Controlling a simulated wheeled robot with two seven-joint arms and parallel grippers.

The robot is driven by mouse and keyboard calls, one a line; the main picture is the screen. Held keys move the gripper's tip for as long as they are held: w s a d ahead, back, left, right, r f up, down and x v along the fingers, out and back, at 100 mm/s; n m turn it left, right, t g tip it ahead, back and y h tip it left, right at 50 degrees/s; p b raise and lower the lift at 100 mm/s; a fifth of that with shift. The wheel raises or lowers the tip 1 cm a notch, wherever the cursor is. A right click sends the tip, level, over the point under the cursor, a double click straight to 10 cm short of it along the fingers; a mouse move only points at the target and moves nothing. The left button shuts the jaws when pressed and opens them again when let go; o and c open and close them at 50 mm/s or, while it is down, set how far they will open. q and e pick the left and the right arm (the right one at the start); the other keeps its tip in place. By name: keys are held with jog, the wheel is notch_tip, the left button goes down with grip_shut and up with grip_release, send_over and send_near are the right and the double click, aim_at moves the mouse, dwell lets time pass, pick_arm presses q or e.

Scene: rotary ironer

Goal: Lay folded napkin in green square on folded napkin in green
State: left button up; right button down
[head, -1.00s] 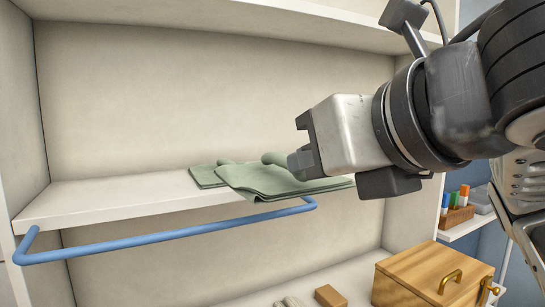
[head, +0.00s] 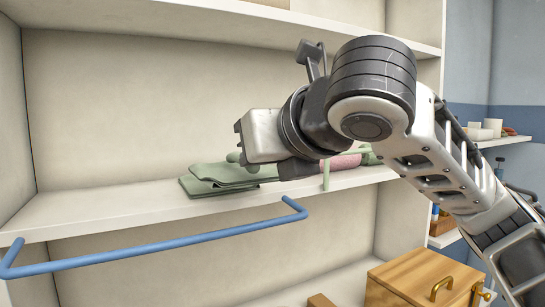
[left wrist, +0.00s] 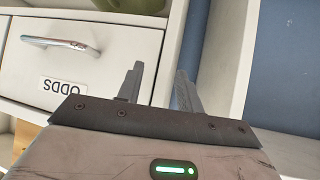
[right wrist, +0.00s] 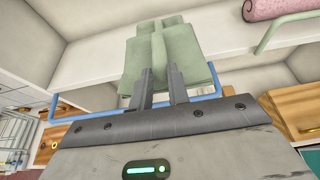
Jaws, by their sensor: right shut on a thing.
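A green folded napkin (head: 226,173) is pinched by its raised fold in my right gripper (head: 241,153), which comes in from the right. A second green folded napkin (head: 196,188) lies flat on the white shelf beneath it and shows at the left and front edges. The held one lies over it, roughly lined up but a little off; I cannot tell whether they fully touch. In the right wrist view, the held napkin (right wrist: 168,50) runs up between the fingers. My left gripper (left wrist: 158,76) shows only in the left wrist view, open and empty, near a drawer.
The white shelf (head: 95,213) is clear to the left. A blue rail (head: 160,247) runs before its front edge. A pink roll (head: 347,161) and a green post (head: 326,176) stand close right. A wooden box (head: 410,277) is below. A drawer marked ODDS (left wrist: 85,60) faces the left wrist.

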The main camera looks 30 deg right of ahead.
aim_at(229, 160)
jog(key=w, duration=0.8)
jog(key=shift+w+a, duration=0.15)
jog(key=shift+w, duration=0.1)
jog(key=shift+x, duration=0.85)
jog(key=shift+w+f, duration=0.95)
jog(key=shift+w, duration=0.3)
jog(key=shift+f, duration=0.2)
jog(key=c, duration=1.3)
grip_release()
jog(key=shift+o, duration=0.2)
jog(key=shift+s, duration=0.15)
